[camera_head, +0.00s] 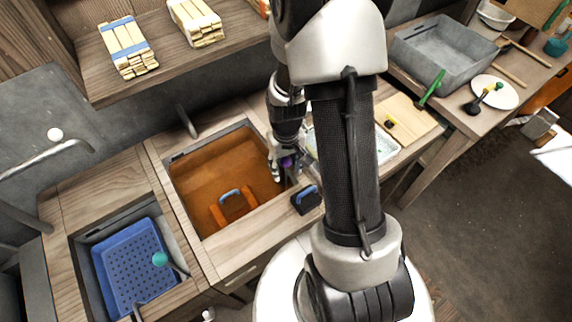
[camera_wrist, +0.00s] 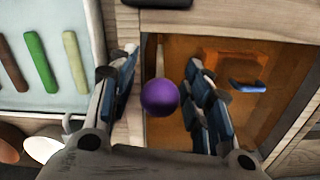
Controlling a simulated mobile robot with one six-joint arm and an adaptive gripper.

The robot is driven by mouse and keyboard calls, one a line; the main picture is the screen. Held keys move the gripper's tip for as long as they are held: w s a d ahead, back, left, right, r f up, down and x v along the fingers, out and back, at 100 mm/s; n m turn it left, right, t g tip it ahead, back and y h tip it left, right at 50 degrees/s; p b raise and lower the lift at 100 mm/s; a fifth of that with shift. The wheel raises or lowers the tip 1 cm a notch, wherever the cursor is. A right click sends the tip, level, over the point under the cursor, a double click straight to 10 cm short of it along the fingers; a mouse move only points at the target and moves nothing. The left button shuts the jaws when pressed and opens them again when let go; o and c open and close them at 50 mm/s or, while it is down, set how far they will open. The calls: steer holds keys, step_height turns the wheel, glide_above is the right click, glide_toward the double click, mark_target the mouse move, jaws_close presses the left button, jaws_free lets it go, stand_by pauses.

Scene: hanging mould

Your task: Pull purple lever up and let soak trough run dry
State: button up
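The purple lever's round knob (camera_wrist: 160,97) sits between the two fingers of my open gripper (camera_wrist: 162,62) in the wrist view, with a gap on both sides. In the head view a little of the purple knob (camera_head: 287,162) shows beside my gripper (camera_head: 279,170), at the right edge of the soak trough (camera_head: 213,143). The trough holds brown-orange liquid (camera_head: 200,178). An orange piece with a blue handle (camera_head: 230,196) is in the trough, and it also shows in the wrist view (camera_wrist: 235,70).
A blue perforated tray (camera_head: 130,262) with a teal-knobbed lever (camera_head: 160,258) is in the left basin. A dark block with a blue top (camera_head: 306,198) stands at the trough's front right. A pale tray with coloured sticks (camera_wrist: 45,62) lies right of the trough. A shelf overhangs the back.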

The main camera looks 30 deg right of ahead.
jaws_close()
stand_by(0.3)
stand_by(0.7)
